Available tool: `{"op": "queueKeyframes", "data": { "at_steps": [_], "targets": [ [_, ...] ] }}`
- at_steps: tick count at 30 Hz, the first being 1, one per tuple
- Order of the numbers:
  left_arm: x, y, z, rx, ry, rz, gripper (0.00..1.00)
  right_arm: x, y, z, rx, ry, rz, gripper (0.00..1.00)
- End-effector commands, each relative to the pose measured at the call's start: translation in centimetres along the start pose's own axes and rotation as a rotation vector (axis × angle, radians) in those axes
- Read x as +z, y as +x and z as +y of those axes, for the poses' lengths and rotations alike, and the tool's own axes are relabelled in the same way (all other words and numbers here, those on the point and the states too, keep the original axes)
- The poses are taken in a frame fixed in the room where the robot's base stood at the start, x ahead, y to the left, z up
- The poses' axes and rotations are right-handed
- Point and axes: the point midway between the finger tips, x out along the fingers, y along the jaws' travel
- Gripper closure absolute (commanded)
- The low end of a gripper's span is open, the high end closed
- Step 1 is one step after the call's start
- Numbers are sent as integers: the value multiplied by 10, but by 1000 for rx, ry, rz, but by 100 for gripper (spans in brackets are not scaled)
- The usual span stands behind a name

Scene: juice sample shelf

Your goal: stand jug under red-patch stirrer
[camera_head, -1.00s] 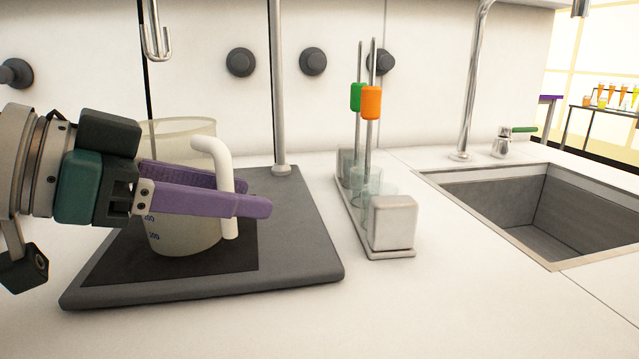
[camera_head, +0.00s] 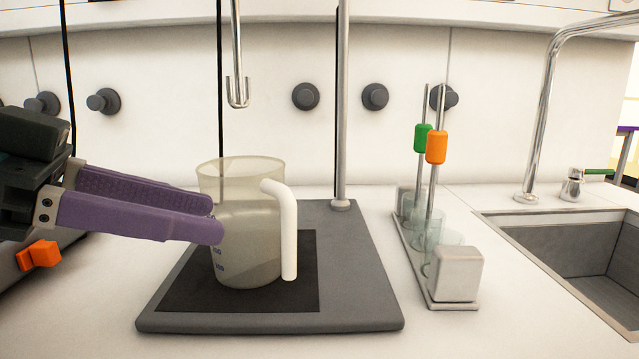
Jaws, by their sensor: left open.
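The translucent jug (camera_head: 243,240) with a white handle stands upright on the black mat (camera_head: 180,287) of the grey stand base (camera_head: 365,285). Its handle points to the right and front. A metal stirrer rod with a hooked lower end (camera_head: 238,92) hangs above the jug, apart from its rim. My left gripper (camera_head: 215,218) has purple fingers, is open, and comes in from the left. Its tips overlap the jug's left side in the picture; I cannot tell whether they touch it. I see no red patch. My right gripper is not in view.
A metal post (camera_head: 341,110) rises from the base behind the jug. To the right, a rack (camera_head: 449,305) holds glasses and rods with green (camera_head: 421,138) and orange (camera_head: 436,147) pieces. A sink (camera_head: 585,255) lies farther right. An orange block (camera_head: 40,255) shows at lower left.

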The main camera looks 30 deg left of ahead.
Motion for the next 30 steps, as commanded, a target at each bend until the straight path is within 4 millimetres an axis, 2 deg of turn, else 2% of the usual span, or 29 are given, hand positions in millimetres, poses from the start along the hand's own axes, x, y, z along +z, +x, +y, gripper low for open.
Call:
{"op": "queueKeyframes", "data": {
  "at_steps": [6, 24, 27, 30],
  "targets": [
    [0, -16, 0, -1, 2, -1, 52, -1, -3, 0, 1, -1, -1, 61],
    [0, -17, 0, 0, 2, -1, 52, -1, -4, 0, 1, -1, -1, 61],
    [1, -21, 2, -2, -5, -33, 52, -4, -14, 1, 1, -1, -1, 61],
    [10, -28, 11, -8, -31, -132, 52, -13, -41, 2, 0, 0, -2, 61]
  ]
}}
